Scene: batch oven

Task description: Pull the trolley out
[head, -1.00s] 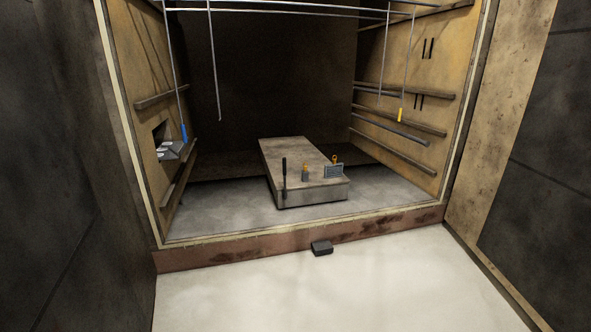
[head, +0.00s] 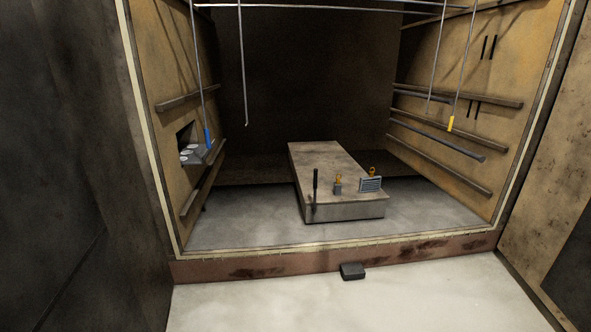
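A low, flat-topped grey-brown block (head: 335,175), which looks like the trolley, stands on the oven floor inside the open chamber. A black upright handle (head: 315,186) stands at its front left corner. A small grey piece with an orange top (head: 338,186) and a grey slatted plate (head: 370,184) are at its front edge. An orange knob (head: 372,170) shows behind the plate. Wheels under the block cannot be seen. Neither of my grippers is in view.
A raised brown sill (head: 300,257) crosses the opening, with a dark block (head: 352,271) on the pale floor before it. Rails line both walls. The front floor is otherwise clear.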

